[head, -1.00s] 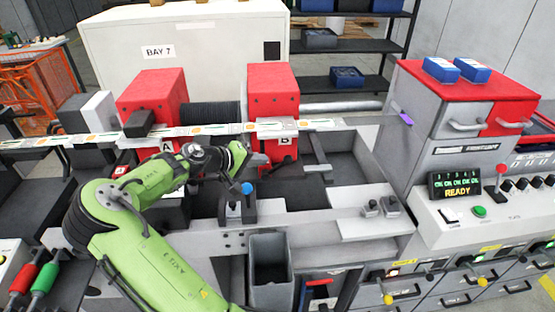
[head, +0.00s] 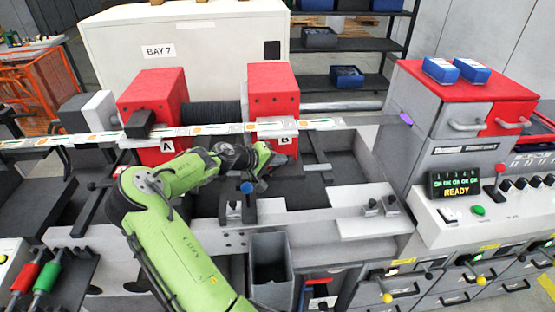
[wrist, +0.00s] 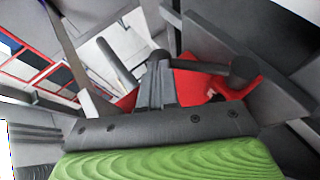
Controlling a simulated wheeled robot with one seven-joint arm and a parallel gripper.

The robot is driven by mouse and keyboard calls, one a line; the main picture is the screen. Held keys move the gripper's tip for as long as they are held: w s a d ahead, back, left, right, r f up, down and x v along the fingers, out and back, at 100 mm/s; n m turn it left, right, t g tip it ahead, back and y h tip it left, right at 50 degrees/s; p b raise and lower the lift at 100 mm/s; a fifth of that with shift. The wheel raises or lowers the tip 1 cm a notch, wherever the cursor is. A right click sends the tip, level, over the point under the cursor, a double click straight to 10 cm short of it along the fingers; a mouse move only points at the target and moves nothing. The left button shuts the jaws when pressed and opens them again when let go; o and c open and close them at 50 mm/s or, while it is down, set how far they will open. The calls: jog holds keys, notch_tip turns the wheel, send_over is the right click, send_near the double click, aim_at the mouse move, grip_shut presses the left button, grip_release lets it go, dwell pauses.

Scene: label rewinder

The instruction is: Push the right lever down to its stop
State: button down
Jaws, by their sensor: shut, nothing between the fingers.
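My gripper (head: 279,160) is shut and empty, just in front of the red block marked B (head: 273,96). In the wrist view my shut fingers (wrist: 155,88) point into the machine, with a dark round knob (wrist: 243,68) to their right against a red surface. Another dark rounded end shows right by the fingertips; I cannot tell whether they touch it. Which of these belongs to the right lever is unclear, and in the head view my gripper and wrist cover that spot.
A blue-knobbed part (head: 247,188) stands close below my wrist. A label strip (head: 210,129) crosses in front of the red blocks. A grey bin (head: 269,292) is below. The control panel with a READY display (head: 456,186) is to the right. The grey bay right of my gripper is fairly clear.

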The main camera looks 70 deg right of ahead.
jog(key=s+d+f+m+t+y+b, duration=0.1)
jog(key=s+f+m+t+y+b, duration=0.1)
jog(key=s+f+t+y+b, duration=0.1)
jog(key=shift+s+d+f+t+y+b, duration=0.35)
jog(key=shift+f+t+b, duration=0.25)
jog(key=shift+f+t, duration=0.25)
jog(key=shift+s, duration=0.15)
dwell(0.4)
jog(key=s+p+v, duration=0.1)
jog(key=p+v, duration=0.1)
jog(key=v, duration=1.2)
jog(key=shift+d+r, duration=0.25)
jog(key=shift+r, duration=0.05)
jog(key=shift+w, duration=0.1)
